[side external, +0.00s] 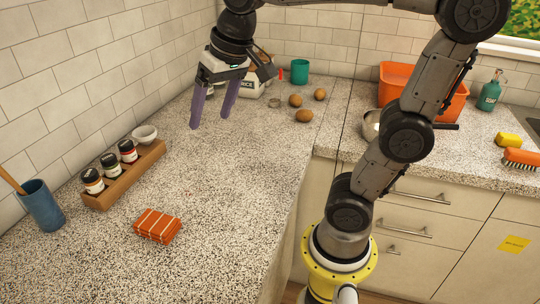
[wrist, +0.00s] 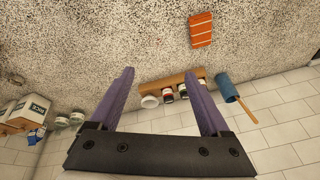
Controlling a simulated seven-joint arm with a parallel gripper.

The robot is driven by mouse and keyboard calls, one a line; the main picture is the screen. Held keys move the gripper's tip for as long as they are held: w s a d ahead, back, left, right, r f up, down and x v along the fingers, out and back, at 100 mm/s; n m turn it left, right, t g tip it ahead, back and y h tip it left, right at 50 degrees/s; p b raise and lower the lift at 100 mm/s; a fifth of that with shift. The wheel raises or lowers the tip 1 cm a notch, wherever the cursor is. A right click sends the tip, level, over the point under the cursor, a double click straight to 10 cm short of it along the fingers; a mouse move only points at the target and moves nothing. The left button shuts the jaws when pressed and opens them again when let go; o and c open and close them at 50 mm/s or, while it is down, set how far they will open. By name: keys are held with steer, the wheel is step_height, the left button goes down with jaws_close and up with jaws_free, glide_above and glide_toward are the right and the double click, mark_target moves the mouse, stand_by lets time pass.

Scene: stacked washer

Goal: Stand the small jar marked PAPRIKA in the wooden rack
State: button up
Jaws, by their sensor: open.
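The wooden rack (side external: 125,192) stands on the counter along the left wall. It holds three dark-lidded jars, a front one (side external: 92,181), a middle one (side external: 110,165) and a back one (side external: 128,151); the rack's back end looks free. The rack also shows in the wrist view (wrist: 155,85), beyond my fingers. I cannot read PAPRIKA on any jar. Small jar-like items (wrist: 77,117) stand by the RICE container at the left of the wrist view. My gripper (side external: 210,121) is open and empty, above the counter, apart from rack and jars; its fingers also show in the wrist view (wrist: 160,73).
A white bowl (side external: 144,133) sits by the rack's back end. A blue cup (side external: 42,206) and a folded orange cloth (side external: 157,225) are near the front. The RICE container (side external: 247,89), a green cup (side external: 300,71) and brown potatoes (side external: 304,115) are behind. Mid-counter is clear.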

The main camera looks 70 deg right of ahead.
steer(key=s+f+n+t, duration=0.1)
steer(key=s+f+n, duration=0.3)
steer(key=s+f, duration=0.3)
steer(key=s, duration=0.4)
steer(key=shift+s+a+f+n, duration=0.3)
steer(key=shift+s+f+n, duration=0.05)
steer(key=shift+f+n, duration=0.05)
